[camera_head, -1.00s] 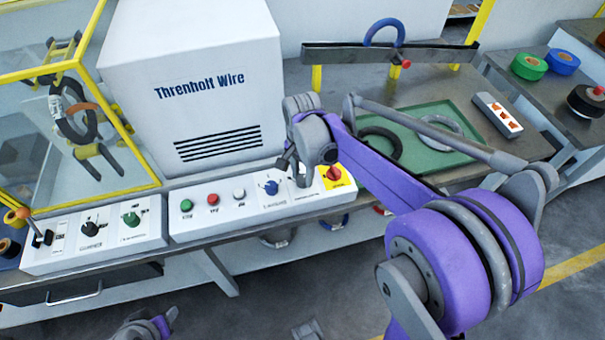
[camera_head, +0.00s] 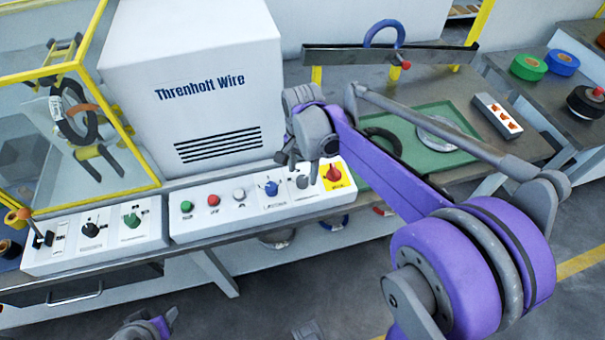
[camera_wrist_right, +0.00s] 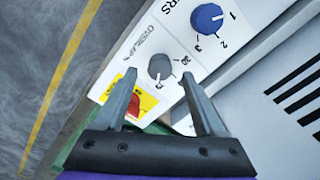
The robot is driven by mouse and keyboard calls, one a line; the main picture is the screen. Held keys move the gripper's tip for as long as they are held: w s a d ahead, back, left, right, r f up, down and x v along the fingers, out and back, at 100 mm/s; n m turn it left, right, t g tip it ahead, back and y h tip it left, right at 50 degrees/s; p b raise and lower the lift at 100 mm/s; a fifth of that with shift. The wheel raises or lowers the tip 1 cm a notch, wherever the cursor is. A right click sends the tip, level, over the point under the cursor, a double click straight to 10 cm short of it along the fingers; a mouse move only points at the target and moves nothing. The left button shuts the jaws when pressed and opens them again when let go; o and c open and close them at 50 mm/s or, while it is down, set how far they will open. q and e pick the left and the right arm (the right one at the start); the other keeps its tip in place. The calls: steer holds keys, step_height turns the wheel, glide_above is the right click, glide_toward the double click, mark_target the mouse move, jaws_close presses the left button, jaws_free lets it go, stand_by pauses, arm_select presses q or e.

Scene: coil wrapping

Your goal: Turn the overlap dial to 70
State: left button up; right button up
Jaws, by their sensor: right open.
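The overlap dial (camera_wrist_right: 160,66) is a small round grey knob, labelled OVERLAP in the right wrist view. Its numbers are too small to read surely, and I cannot tell its exact setting. In the head view the dial (camera_head: 302,181) sits between the blue layers dial and the red knob on yellow. My right gripper (camera_wrist_right: 158,82) is open and empty, its fingers on either side of the line to the dial and apart from it. In the head view the right gripper (camera_head: 287,160) hangs above the panel, just left of the dial. My left gripper (camera_head: 150,327) shows only partly at the bottom edge.
The blue layers dial (camera_wrist_right: 207,18) and the red knob on yellow (camera_wrist_right: 131,106) flank the overlap dial closely. Green, red and white buttons line the panel (camera_head: 226,222) to the left. The white Threnholt Wire housing (camera_head: 195,60) rises behind. A green tray (camera_head: 445,155) lies to the right.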

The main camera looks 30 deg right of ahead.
mark_target(302, 179)
step_height(302, 179, up, 8)
steer(key=shift+r+p, duration=0.2)
steer(key=shift+p, duration=0.1)
stand_by(0.4)
steer(key=s+a+f+n+t+p, duration=0.1)
steer(key=s+a+f+n+t, duration=0.1)
steer(key=s+n, duration=0.4)
steer(key=s+a+f+n+t+p, duration=0.2)
steer(key=s+a+f+n+t, duration=0.1)
steer(key=s+n, duration=0.4)
steer(key=s+a+f, duration=0.1)
steer(key=s+a, duration=0.1)
steer(key=shift+s, duration=0.4)
